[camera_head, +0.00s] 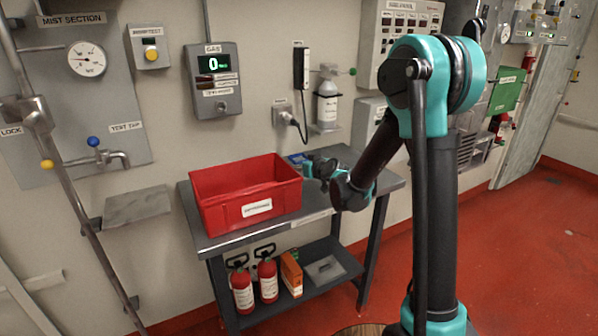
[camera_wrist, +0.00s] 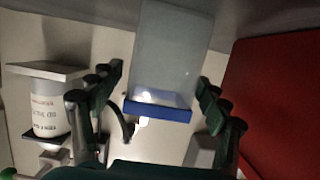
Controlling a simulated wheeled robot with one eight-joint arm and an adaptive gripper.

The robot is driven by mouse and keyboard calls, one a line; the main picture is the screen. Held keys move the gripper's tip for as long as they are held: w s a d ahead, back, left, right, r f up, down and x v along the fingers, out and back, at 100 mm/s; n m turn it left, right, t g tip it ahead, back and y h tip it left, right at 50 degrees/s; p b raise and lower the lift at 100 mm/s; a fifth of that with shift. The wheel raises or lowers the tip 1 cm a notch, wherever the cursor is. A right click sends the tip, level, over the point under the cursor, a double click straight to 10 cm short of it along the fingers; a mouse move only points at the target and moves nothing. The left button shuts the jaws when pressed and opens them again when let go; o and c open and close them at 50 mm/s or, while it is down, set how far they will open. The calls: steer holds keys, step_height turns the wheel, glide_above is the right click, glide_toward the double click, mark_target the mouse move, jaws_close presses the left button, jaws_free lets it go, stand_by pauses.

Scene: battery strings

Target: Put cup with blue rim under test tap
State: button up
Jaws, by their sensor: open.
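The cup with blue rim (camera_wrist: 168,50) is pale and see-through, and its blue rim (camera_wrist: 157,110) is at its lower end in the wrist view. In the head view only a bit of blue (camera_head: 296,157) shows on the table behind my gripper (camera_head: 312,172). My gripper is open in the wrist view (camera_wrist: 162,92), with one finger on each side of the cup; I cannot tell if either touches it. The test tap (camera_head: 113,157), with a blue knob, is on the wall panel at the left, above a small grey shelf (camera_head: 138,206).
A red bin (camera_head: 246,203) stands on the grey table (camera_head: 393,183) left of my gripper; its red side (camera_wrist: 280,95) fills the right of the wrist view. A white bottle (camera_head: 327,108) hangs on the wall. A slanted pipe (camera_head: 75,200) crosses near the small shelf.

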steer(key=c, duration=1.2)
steer(key=shift+c, duration=0.2)
steer(key=shift+r, duration=0.15)
